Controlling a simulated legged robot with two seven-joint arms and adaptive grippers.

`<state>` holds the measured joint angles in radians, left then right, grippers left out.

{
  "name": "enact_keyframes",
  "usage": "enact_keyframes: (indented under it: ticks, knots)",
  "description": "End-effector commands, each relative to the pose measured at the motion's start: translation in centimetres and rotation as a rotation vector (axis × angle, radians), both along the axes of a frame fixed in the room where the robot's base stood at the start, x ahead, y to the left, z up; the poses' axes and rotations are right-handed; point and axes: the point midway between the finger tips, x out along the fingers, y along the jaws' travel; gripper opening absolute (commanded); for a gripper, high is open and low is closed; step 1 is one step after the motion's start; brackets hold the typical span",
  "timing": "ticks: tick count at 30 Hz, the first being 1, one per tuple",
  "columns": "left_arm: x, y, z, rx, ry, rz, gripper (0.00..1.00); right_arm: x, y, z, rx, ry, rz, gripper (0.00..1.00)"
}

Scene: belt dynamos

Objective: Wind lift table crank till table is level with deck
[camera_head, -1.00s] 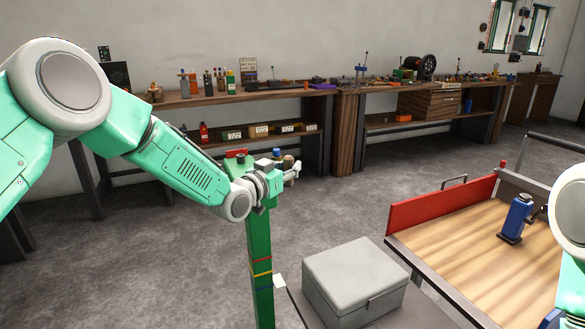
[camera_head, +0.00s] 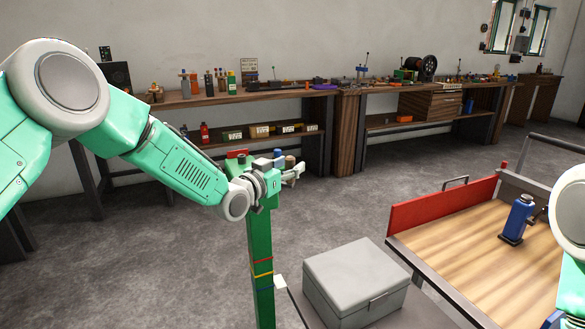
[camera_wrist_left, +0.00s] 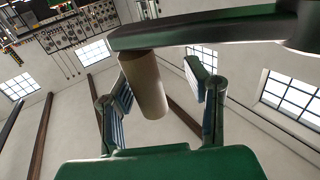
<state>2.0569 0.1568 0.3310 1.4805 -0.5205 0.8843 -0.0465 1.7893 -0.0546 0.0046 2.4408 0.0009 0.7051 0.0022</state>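A green post (camera_head: 262,262) with red, yellow and blue bands stands left of a grey box (camera_head: 350,278). At its top, in the left wrist view, are a dark green crank arm (camera_wrist_left: 205,32) and a tan cylindrical handle (camera_wrist_left: 146,86). My left gripper (camera_head: 295,172) is at the post's top. In the left wrist view its fingers (camera_wrist_left: 165,100) stand apart on either side of the handle, with visible gaps. The grey box rests on a low surface, apparently the lift table (camera_head: 425,312). The wooden deck (camera_head: 470,255) is to its right. My right gripper is out of view.
A red board (camera_head: 440,205) edges the deck. A blue bottle-like object (camera_head: 518,218) stands on it near my right arm. A workbench (camera_head: 240,97) with tools runs along the back wall. The floor between is clear.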

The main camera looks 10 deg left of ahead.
Motion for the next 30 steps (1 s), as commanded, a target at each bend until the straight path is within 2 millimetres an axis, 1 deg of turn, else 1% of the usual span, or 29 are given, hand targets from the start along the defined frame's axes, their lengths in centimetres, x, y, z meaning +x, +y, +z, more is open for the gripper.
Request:
enact_keyframes:
  ticks: [7, 11, 14, 21, 24, 27, 30]
  knots:
    - [-0.2, -0.4, -0.1, 0.002, 0.004, -0.005, 0.42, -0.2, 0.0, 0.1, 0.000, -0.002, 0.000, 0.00]
    - [-1.1, 0.0, -0.1, 0.001, 0.005, -0.005, 0.42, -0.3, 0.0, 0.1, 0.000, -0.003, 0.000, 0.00]
    - [-2.6, 0.8, -0.1, 0.000, 0.005, -0.005, 0.42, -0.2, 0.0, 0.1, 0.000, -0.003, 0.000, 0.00]
    - [-7.3, 3.4, -0.2, -0.001, 0.006, -0.003, 0.42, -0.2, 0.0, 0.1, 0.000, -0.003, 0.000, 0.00]
    - [-8.8, 4.2, -0.3, -0.003, 0.006, -0.002, 0.42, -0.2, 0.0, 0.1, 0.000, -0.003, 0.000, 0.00]
    - [-9.9, 4.8, -0.3, 0.000, 0.004, -0.002, 0.42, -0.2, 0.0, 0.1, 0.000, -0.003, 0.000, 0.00]
    - [-10.5, 5.1, -0.3, -0.001, 0.004, -0.002, 0.42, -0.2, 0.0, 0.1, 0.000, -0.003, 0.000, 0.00]
